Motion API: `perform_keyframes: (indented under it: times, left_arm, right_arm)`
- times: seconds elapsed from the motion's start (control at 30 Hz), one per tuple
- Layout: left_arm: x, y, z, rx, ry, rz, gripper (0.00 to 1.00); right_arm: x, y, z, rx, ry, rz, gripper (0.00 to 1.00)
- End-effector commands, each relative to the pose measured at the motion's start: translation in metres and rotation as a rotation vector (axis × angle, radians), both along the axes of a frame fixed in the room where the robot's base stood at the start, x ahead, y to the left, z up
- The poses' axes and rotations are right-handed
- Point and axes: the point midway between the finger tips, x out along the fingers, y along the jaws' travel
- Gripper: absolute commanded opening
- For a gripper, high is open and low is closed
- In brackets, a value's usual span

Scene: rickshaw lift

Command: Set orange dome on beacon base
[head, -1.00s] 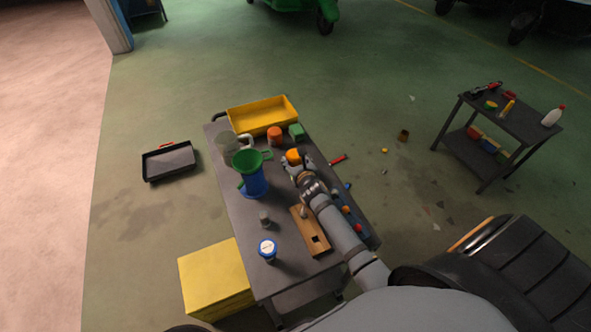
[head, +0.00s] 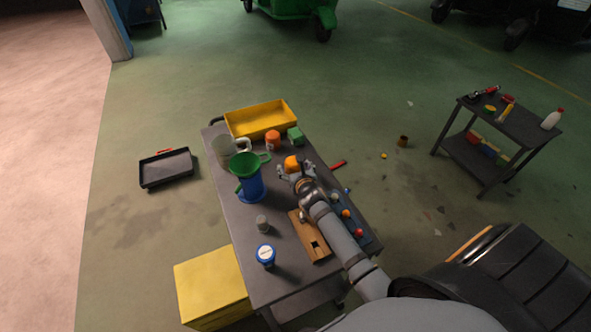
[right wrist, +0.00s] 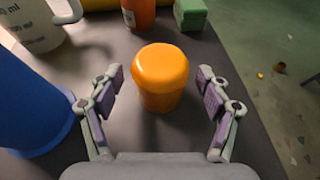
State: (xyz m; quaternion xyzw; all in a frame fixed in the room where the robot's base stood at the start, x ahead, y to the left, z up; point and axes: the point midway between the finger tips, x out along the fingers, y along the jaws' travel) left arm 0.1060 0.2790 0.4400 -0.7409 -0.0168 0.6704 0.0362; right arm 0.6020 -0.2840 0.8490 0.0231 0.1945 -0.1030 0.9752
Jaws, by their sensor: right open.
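An orange dome-topped piece (head: 291,162) stands upright on the dark cart top. In the right wrist view the orange piece (right wrist: 162,78) has a wide rounded top over a narrower orange lower part. My right gripper (head: 296,171) is open around it. In the right wrist view the right gripper's fingers (right wrist: 160,92) stand to its left and right, with gaps on both sides. I cannot tell which object is the beacon base. My left gripper is not in view.
A blue container with a green funnel (head: 251,180) and a clear jug (head: 222,152) stand left of the gripper. An orange-red canister (head: 272,141), a green block (head: 295,136) and a yellow bin (head: 238,126) are behind. A wooden block (head: 311,240) and blue-lidded jar (head: 266,255) are nearer.

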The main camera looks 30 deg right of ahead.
Motion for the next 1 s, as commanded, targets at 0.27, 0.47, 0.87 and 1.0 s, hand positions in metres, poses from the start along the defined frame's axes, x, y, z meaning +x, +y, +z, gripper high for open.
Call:
perform_keyframes:
  times: [0.27,0.47,0.87,1.0]
  left_arm:
    - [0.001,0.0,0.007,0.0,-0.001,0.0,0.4]
    - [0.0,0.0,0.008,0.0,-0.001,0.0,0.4]
    - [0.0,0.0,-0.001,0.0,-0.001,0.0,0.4]
    - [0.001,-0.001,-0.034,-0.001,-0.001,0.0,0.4]
  right_arm:
    - [-0.048,0.01,0.021,0.001,0.002,0.0,0.77]
    - [-0.088,0.019,0.038,0.001,0.001,-0.001,0.77]
    - [-0.107,0.021,0.041,-0.002,-0.003,-0.001,0.82]
    - [-0.098,0.013,0.022,-0.004,-0.005,-0.002,0.82]
